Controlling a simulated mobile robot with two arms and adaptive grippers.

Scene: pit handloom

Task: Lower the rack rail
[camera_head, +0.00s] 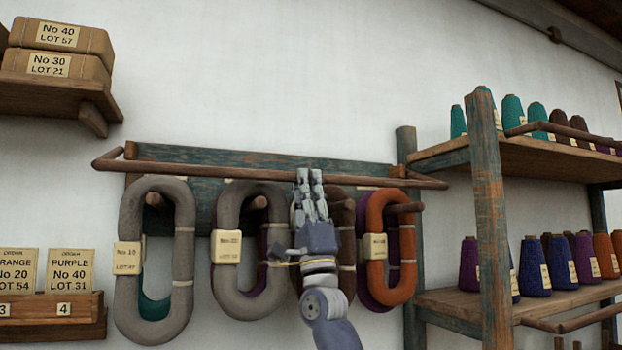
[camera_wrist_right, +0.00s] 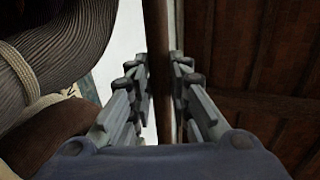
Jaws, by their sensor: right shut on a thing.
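The rack rail (camera_head: 230,173) is a brown wooden bar running across the front of a wall rack, in front of the pegs and above the middle of the yarn hanks. My right gripper (camera_head: 309,176) reaches up to it from below, right of the rail's middle. In the right wrist view the rail (camera_wrist_right: 156,50) runs upright between the fingers of the gripper (camera_wrist_right: 161,88), which is shut on it. A grey hank (camera_head: 129,215), another grey hank (camera_head: 228,200), a dark brown one and an orange one (camera_head: 375,225) hang on pegs behind the rail. My left gripper is not in view.
A shelf unit with yarn cones (camera_head: 513,110) stands at the right, its post (camera_head: 488,200) close to the rail's right end. A small shelf with boxes (camera_head: 60,65) is at upper left. A labelled ledge (camera_head: 50,308) is at lower left.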

